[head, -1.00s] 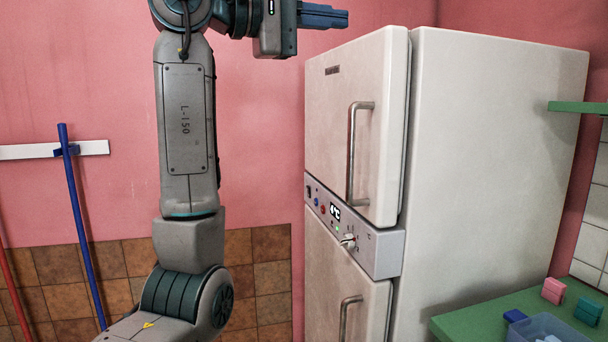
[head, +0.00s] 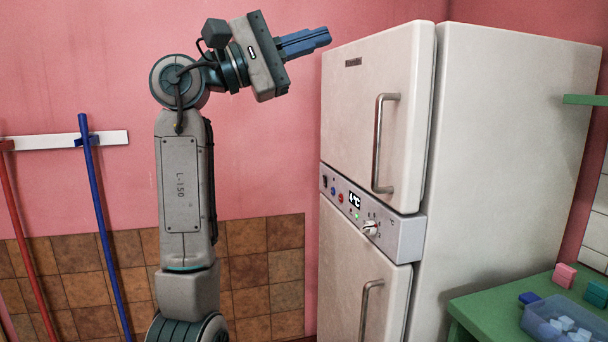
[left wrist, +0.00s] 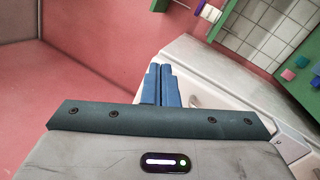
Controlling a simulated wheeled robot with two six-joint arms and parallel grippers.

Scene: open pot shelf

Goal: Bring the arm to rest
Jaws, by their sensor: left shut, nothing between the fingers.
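My left arm rises upright at the left of the head view, bent at the top. Its left gripper (head: 306,42) points right with blue fingers together and nothing between them. The fingertips appear near the upper left corner of the white fridge (head: 520,130); I cannot tell how far off they are. In the left wrist view, the shut blue fingers (left wrist: 161,86) appear against the pale fridge and pink wall. My right gripper is not in view.
The fridge has two closed doors with metal handles (head: 378,145). A green table (head: 480,305) at the lower right holds a clear bin (head: 540,325) and small blocks. A blue pole (head: 95,215) and a red pole (head: 27,235) hang on the left wall.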

